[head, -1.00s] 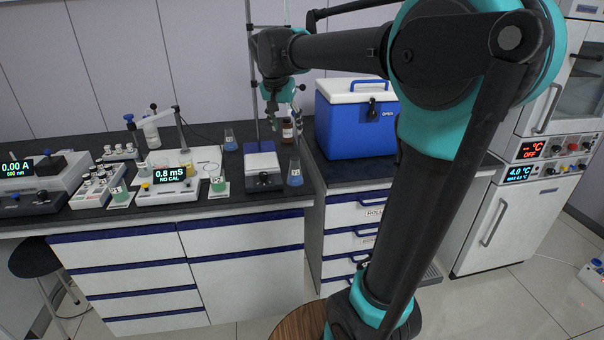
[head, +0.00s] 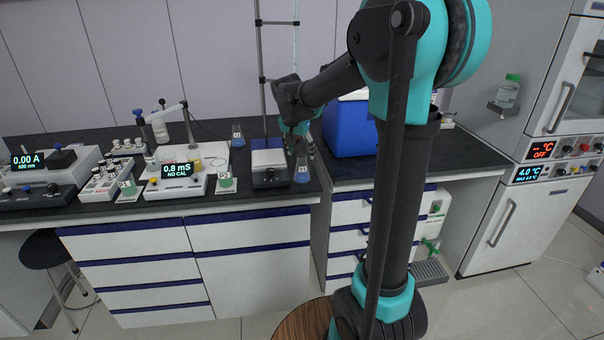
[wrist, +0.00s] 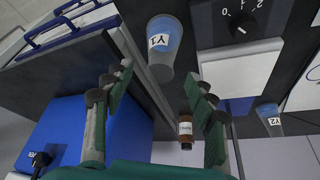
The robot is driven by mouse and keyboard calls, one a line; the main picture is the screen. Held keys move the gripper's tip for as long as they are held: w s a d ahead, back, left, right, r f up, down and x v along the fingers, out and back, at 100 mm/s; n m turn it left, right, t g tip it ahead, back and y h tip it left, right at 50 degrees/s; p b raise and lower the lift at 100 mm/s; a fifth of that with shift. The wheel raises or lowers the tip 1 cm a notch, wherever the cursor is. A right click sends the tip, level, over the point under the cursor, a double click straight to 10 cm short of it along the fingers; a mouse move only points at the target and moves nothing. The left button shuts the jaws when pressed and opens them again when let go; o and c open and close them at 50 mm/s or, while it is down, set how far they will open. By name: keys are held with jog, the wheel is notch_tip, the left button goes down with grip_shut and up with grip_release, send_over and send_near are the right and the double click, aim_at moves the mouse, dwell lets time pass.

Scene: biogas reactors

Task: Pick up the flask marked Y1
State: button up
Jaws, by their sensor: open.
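The flask marked Y1 (head: 302,173) holds blue liquid and stands upright near the bench's front edge, just right of the white-topped device. In the wrist view, flask Y1 (wrist: 162,48) lies beyond my fingertips, roughly in line with the gap between them, its label readable. My gripper (head: 301,147) is above and slightly behind the flask in the head view. In the wrist view my gripper (wrist: 162,82) has its fingers spread with nothing between them. Contact with the flask is not visible.
A similar flask, Y2 (wrist: 269,118), stands farther back; it also shows in the head view (head: 238,137). A brown bottle (wrist: 185,130) is near the right finger in the wrist view. The white-topped device (head: 268,170) stands left of Y1. A blue cooler (head: 347,132) is on the right.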

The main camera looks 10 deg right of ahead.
aim_at(302, 156)
jog(key=x, duration=0.3)
jog(key=shift+w+f, duration=0.15)
jog(key=shift+f, duration=0.1)
grip_shut()
